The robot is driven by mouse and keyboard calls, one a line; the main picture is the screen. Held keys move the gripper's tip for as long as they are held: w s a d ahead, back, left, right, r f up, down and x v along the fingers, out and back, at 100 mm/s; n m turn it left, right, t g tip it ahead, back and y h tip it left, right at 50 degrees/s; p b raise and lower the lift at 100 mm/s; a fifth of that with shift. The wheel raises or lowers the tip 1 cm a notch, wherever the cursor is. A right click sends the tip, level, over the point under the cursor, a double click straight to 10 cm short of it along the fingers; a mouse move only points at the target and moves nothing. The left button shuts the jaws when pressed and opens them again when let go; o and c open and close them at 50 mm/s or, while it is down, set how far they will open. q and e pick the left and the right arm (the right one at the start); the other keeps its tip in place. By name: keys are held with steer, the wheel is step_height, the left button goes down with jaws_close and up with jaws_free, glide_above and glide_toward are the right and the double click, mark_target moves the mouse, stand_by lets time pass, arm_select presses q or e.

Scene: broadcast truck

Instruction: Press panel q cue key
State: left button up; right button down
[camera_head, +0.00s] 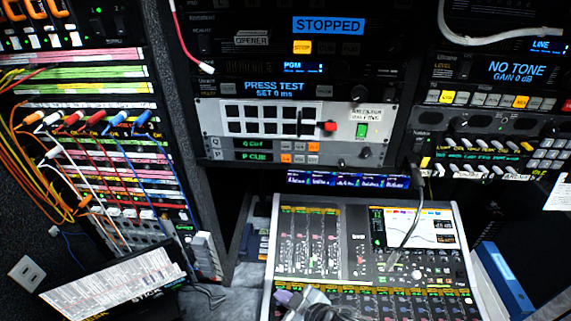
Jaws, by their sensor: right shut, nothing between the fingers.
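The panel marked Q (227,143) is a narrow strip in the middle rack. Its green display appears to read "Q CUE", and small keys (299,146), some lit orange, sit right of the display. The similar panel marked P (227,156) lies directly below, with a display reading "P CUE". Which small key is the cue key is too small to tell. My right gripper (300,299) shows at the bottom, over the lower left of the mixing console. It is shut and empty, low and well apart from the Q panel. My left gripper is not in view.
The mixing console (458,215) stands below the rack, with a thin dark gooseneck-like cable (413,205) rising over it. A white panel with dark keys (211,118) and a red knob sits above the Q panel. A patch bay with coloured cables (75,165) fills the left.

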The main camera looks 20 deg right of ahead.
mark_target(286, 146)
steer(key=w+d+r+n+t+b, duration=0.1)
steer(key=w+r, duration=0.3)
steer(key=r, duration=0.4)
steer(key=w+d+r+n+t+y+b, duration=0.1)
steer(key=w+d+r+n+t+b, duration=0.1)
steer(key=w+r, duration=0.3)
steer(key=w+d+r+n+t+b, duration=0.2)
steer(key=w+r+n, duration=0.1)
steer(key=r, duration=0.8)
steer(key=shift+w+d+r+b, duration=0.15)
steer(key=shift+w+r+b, duration=0.15)
steer(key=shift+w, duration=0.35)
steer(key=shift+w+d+b, duration=0.25)
steer(key=shift+w+d, duration=0.4)
steer(key=shift+w, duration=0.7)
steer(key=shift+w+d+b, duration=0.2)
steer(key=shift+w+d, duration=0.4)
steer(key=shift+w, duration=0.7)
steer(key=shift+w+d+b, duration=0.25)
steer(key=shift+w+d, duration=0.4)
steer(key=shift+w, duration=0.7)
